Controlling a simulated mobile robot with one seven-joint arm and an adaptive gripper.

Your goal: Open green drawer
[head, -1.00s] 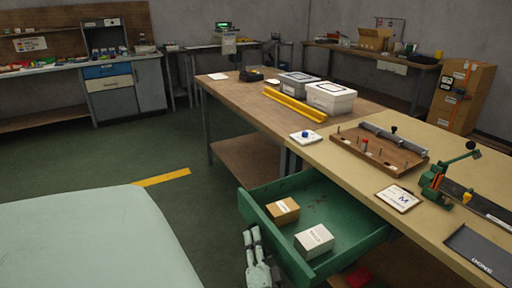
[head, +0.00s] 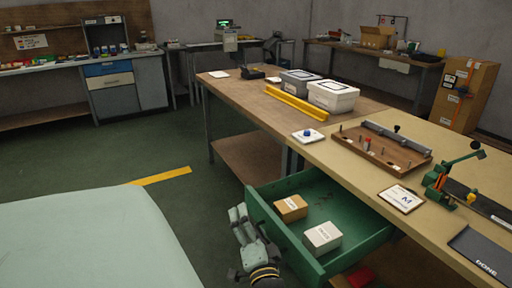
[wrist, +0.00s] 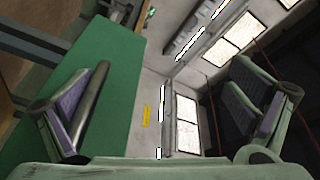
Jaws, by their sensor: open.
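The green drawer (head: 335,261) stands pulled out from under the tan-topped bench, with its inside in view. A brown box (head: 291,208) and a white box (head: 322,237) lie in it. My gripper (head: 240,222) is just outside the drawer's front panel, at its left in the head view. In the wrist view my gripper (wrist: 165,105) has its fingers wide apart. A green panel (wrist: 115,75) fills the left there, and a dark grey bar (wrist: 93,108) lies against it beside the left finger. I cannot tell whether finger and bar touch. Nothing is held.
The tan bench top (head: 355,178) carries a wooden pegged tray (head: 380,150), a card (head: 401,198) and a green-handled tool (head: 440,185). A red object (head: 359,277) is below the drawer. A pale green surface (head: 90,240) is at lower left; green floor between is clear.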

